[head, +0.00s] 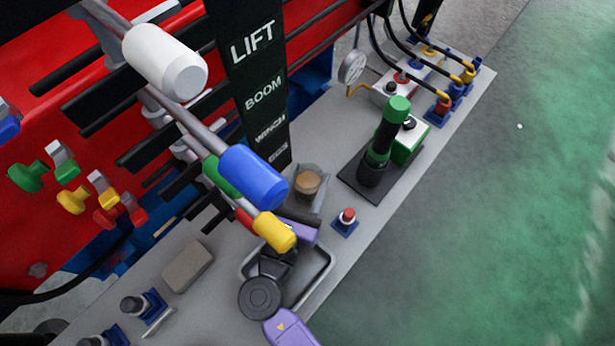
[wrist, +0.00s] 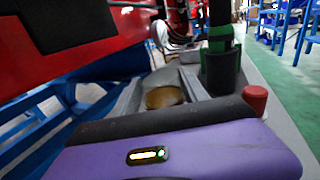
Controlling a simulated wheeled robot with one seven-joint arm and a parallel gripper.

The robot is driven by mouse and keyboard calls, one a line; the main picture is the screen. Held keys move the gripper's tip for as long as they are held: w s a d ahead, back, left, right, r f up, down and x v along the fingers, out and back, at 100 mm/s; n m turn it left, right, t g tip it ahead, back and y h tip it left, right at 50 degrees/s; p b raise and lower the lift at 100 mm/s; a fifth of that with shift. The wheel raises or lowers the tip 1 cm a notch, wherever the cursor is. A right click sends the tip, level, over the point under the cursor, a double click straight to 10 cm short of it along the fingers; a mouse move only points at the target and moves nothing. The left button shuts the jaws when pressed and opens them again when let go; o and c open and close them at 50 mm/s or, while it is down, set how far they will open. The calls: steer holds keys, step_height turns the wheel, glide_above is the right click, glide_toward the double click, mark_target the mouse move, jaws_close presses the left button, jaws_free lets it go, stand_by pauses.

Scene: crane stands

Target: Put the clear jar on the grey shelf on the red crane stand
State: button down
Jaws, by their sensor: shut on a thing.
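The clear jar (head: 307,183), with a brownish round inside or top, is between the grey fingers of my gripper (head: 311,180). In the wrist view, the jar (wrist: 164,97) shows between the two grey fingers (wrist: 160,90), beyond the black and purple gripper body. My gripper is shut on it. The grey shelf (head: 225,240) runs diagonally along the red crane stand (head: 50,115). The jar is over the shelf's middle part; I cannot tell whether it touches the surface. The fingers hide the jar's sides.
White (head: 165,62), blue (head: 254,177) and yellow (head: 274,232) lever handles overhang the shelf near my arm. A black-and-green cylinder (head: 384,140) stands right of the jar. A red button (head: 347,215), a grey block (head: 188,265) and a rimmed tray (head: 325,270) are nearby.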

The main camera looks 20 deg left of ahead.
steer(key=shift+f, duration=0.15)
steer(key=c, duration=0.6)
jaws_free()
steer(key=s, duration=1.2)
steer(key=shift+r, duration=0.2)
steer(key=shift+r, duration=0.1)
